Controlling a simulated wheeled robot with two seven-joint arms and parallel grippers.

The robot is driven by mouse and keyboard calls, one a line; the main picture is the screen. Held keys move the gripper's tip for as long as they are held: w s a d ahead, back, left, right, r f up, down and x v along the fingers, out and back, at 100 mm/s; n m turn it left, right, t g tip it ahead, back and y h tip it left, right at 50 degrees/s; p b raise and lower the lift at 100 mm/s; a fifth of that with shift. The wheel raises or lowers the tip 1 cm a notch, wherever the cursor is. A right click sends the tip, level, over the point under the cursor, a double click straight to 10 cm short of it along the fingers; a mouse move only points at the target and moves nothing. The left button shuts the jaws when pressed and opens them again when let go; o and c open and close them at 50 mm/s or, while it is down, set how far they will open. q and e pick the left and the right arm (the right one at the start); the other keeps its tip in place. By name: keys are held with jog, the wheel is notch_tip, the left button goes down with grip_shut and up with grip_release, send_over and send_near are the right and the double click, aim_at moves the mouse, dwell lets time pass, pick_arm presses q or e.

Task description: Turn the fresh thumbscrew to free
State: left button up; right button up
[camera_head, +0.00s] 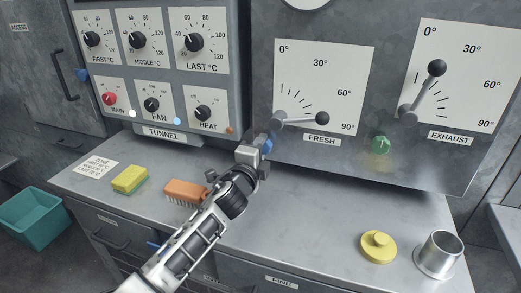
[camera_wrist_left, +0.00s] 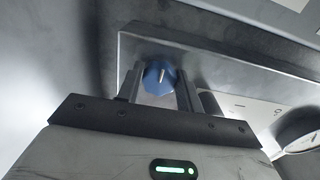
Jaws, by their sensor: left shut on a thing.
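The fresh thumbscrew (camera_head: 267,145) is blue and sits on the panel below the pivot of the fresh lever (camera_head: 300,119). My right gripper is in neither view.
On the counter (camera_head: 310,215) are an orange brush (camera_head: 184,191), a yellow sponge (camera_head: 130,179), a yellow knobbed disc (camera_head: 378,247) and a metal cup (camera_head: 438,255). The counter's middle right is clear.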

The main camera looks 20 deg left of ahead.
pick_arm(q)
jog(key=shift+f, duration=0.1)
dwell(0.4)
jog(key=o, duration=1)
jog(key=shift+c, duration=0.2)
jog(key=shift+s, duration=0.1)
jog(key=s, duration=1.5)
jog(key=shift+s+a, duration=0.25)
jog(key=shift+s, duration=0.15)
